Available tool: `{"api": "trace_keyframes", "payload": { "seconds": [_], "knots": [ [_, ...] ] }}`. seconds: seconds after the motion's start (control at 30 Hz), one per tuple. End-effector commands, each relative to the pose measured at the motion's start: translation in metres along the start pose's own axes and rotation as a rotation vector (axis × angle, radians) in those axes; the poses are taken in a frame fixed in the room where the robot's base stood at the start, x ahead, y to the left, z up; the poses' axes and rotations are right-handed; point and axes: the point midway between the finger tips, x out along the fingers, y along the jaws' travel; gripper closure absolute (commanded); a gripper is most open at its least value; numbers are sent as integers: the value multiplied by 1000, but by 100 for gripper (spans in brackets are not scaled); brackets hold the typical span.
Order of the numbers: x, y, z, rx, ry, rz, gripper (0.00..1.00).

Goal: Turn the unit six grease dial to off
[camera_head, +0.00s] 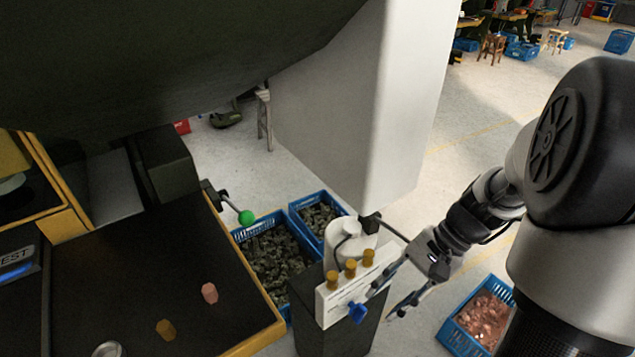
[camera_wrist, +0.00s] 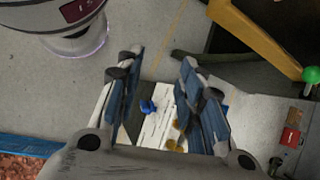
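A blue dial (camera_head: 357,312) sits on the front of a cream grease unit (camera_head: 335,301), which has three brass-coloured caps along its top. In the wrist view the blue dial (camera_wrist: 148,106) shows between my fingers, beside the white face (camera_wrist: 157,123) of the unit. The dial's markings and the unit number are too small to read. My gripper (camera_head: 379,305) is open, with its fingers spread just right of the dial. It also shows open in the wrist view (camera_wrist: 158,62). I cannot tell whether a finger touches the dial.
A dark pedestal (camera_head: 325,336) carries the unit, with a white cylinder (camera_head: 350,247) behind the caps. Blue crates of dark scrap (camera_head: 268,257) stand behind. A copper-filled crate (camera_head: 485,318) is at lower right. A green-knobbed lever (camera_head: 246,217) is on the black bench (camera_head: 215,335) at left.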

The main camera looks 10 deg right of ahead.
Motion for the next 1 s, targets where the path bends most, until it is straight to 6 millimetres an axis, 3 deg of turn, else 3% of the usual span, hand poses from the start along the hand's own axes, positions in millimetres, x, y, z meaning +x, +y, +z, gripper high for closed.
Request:
{"api": "trace_keyframes", "payload": {
  "seconds": [0.03, 0.2, 0.5, 0.8, 1.0],
  "knots": [
    [9, 10, -19, 90, -53, -48, 65],
    [34, 36, -71, 346, -204, -228, 65],
    [94, 103, -151, 768, -449, -609, 65],
    [179, 172, -200, 1134, -666, -1050, 65],
    [222, 196, -212, 1277, -755, -1268, 65]
  ]
}}
